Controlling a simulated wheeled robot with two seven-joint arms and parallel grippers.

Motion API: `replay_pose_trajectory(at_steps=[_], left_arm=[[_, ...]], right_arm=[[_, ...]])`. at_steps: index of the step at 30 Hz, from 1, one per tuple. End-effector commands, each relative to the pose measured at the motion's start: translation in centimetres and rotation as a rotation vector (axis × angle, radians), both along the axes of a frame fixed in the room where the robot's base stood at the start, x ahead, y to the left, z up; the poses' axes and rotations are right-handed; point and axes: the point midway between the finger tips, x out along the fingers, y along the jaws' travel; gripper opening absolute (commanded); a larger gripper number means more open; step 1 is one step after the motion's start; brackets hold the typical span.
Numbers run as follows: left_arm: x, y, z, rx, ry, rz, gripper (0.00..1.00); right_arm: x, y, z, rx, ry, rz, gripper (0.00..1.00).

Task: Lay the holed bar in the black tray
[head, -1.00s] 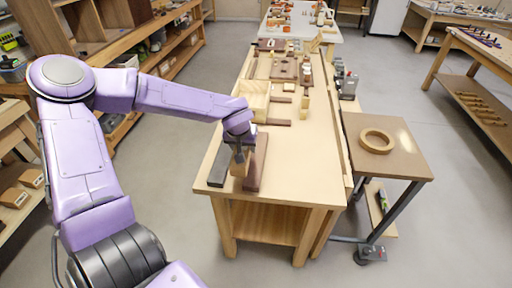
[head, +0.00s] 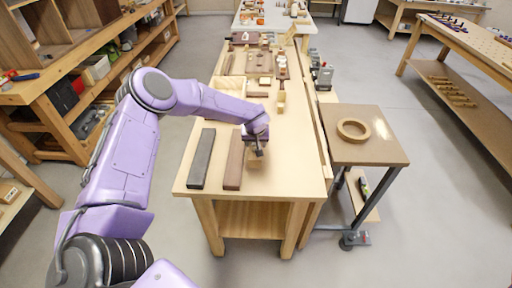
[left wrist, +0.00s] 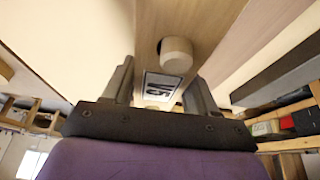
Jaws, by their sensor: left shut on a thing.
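My left gripper (head: 256,152) is above the near part of the bench, just right of a long brown bar (head: 234,166). I cannot make out holes in the brown bar. My right gripper is out of view.
A pale open wooden box (head: 230,88) and several small wooden pieces stand farther back on the bench (head: 290,175). A side table (head: 385,150) at the right carries a wooden ring (head: 353,130). The bench's near right part is clear.

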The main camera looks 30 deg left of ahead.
Motion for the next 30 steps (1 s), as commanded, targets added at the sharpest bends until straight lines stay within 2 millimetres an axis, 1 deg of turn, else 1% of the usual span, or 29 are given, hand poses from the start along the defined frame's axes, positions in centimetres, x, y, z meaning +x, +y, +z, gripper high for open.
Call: replay_pose_trajectory(at_steps=[1,3,6,13,17,18,26,29,30], left_arm=[[0.3,-0.1,-0.9,0.002,0.004,-0.001,0.15],[0.2,-0.1,-2.2,0.001,0.004,-0.001,0.15],[0.2,-0.1,-3.2,0.002,0.001,-0.002,0.15],[0.2,-0.1,-3.3,0.000,0.000,-0.001,0.15],[0.2,-0.1,-3.8,0.001,0.001,-0.001,0.15],[0.2,-0.1,-3.7,0.001,0.002,-0.001,0.67],[0.2,-0.1,-3.7,0.001,0.002,-0.001,0.68],[0.2,-0.1,-3.0,0.001,0.001,-0.001,0.68],[0.0,-0.2,-2.7,-0.001,0.000,0.000,0.68]], right_arm=[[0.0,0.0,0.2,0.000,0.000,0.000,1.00],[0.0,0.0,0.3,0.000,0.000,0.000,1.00],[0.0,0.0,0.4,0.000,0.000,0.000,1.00],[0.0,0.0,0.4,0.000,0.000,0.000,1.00],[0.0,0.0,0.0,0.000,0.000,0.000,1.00],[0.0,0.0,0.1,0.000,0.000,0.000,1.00],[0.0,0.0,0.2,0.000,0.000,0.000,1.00],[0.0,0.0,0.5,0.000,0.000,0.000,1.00],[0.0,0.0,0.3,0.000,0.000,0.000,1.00]])
